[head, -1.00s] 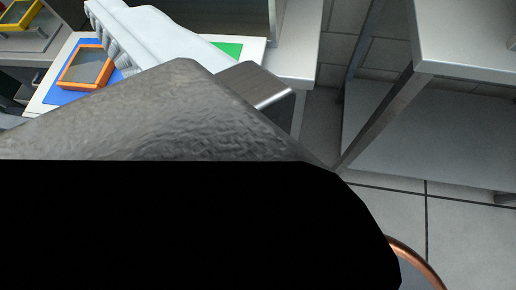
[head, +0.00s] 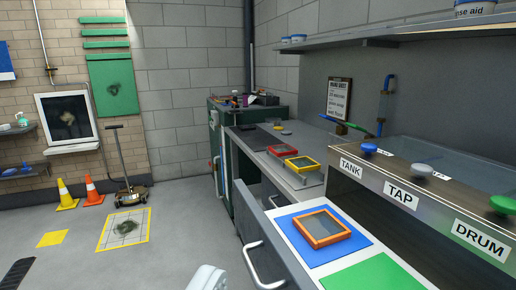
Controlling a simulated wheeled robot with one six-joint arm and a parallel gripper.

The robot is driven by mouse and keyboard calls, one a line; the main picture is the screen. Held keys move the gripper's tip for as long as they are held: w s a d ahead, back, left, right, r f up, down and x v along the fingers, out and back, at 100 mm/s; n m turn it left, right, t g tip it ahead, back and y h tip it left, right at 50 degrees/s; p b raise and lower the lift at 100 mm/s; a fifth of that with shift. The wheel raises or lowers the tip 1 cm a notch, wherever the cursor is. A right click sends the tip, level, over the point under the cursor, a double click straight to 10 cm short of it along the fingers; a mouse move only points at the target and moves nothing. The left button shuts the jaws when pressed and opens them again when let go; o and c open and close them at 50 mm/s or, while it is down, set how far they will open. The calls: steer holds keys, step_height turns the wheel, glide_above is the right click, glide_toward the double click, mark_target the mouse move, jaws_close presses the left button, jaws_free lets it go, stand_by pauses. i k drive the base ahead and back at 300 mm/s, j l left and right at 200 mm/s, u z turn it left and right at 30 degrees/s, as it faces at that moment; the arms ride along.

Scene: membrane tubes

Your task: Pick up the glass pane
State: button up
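An orange-framed pane (head: 322,227) with a grey, see-through middle lies flat on the blue mat (head: 290,232) on a white surface at the lower right.
A green mat (head: 375,274) lies in front of the blue one. An open drawer with a bar handle (head: 262,268) stands left of the mats. The floor at left is open, with traffic cones (head: 92,190) beyond.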

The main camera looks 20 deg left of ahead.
mark_target(247, 127)
steer(key=i+j, duration=0.35)
steer(key=i, duration=0.15)
steer(key=i+j, duration=0.3)
steer(key=i, duration=0.2)
steer(key=i+j, duration=0.35)
steer(key=i, duration=0.15)
steer(key=i+j, duration=0.3)
steer(key=i, duration=0.2)
steer(key=i+j, duration=0.35)
steer(key=i, duration=0.2)
steer(key=i+j, duration=0.35)
steer(key=i, duration=0.15)
steer(key=k+u, duration=0.05)
